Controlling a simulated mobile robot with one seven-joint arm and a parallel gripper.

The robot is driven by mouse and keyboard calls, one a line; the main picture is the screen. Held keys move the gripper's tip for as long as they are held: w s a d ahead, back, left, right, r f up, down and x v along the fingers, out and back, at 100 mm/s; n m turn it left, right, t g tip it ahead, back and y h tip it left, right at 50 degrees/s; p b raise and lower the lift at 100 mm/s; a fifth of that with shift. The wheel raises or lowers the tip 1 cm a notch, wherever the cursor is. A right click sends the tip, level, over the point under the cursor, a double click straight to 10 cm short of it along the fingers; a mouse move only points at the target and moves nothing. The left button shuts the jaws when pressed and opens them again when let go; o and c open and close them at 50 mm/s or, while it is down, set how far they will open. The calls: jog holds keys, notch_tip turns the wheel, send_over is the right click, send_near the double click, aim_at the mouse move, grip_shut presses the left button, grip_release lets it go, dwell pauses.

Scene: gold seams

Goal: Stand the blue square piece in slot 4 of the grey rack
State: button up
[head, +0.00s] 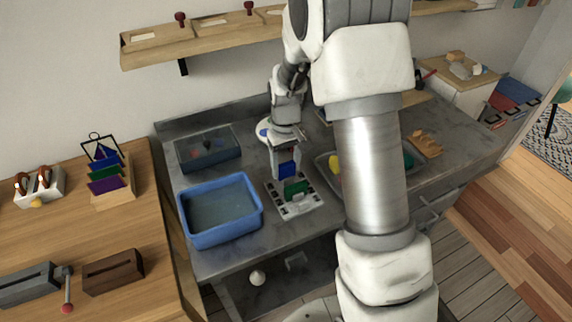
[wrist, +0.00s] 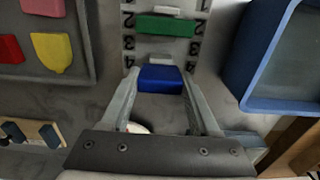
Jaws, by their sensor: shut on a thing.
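The grey rack (head: 307,208) lies on the grey worktop, with rows numbered 1 to 4 in the wrist view (wrist: 178,52). The blue square piece (head: 288,170) is upright between the fingers of my gripper (head: 287,161). In the wrist view the blue piece (wrist: 160,80) is at the row marked 4, with my fingertips (wrist: 160,74) on either side of it. Its lower edge is hidden, so I cannot tell whether it is in the slot or above it. A green piece (wrist: 165,25) stands in the rack near the row marked 2.
A blue basin (head: 224,232) stands close to the rack's left. A dark grey tray (wrist: 50,48) with coloured pieces lies on the other side. A dark, clear-sided bin (head: 208,150) stands behind the basin. A wooden holder (head: 116,190) with coloured pieces is on the left table.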

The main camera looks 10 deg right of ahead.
jog(key=shift+f+b, duration=0.55)
jog(key=shift+f, duration=0.3)
dwell(0.4)
jog(key=o, duration=1.5)
jog(key=shift+r, duration=0.1)
jog(key=shift+r+p, duration=2.55)
jog(key=shift+r, duration=0.95)
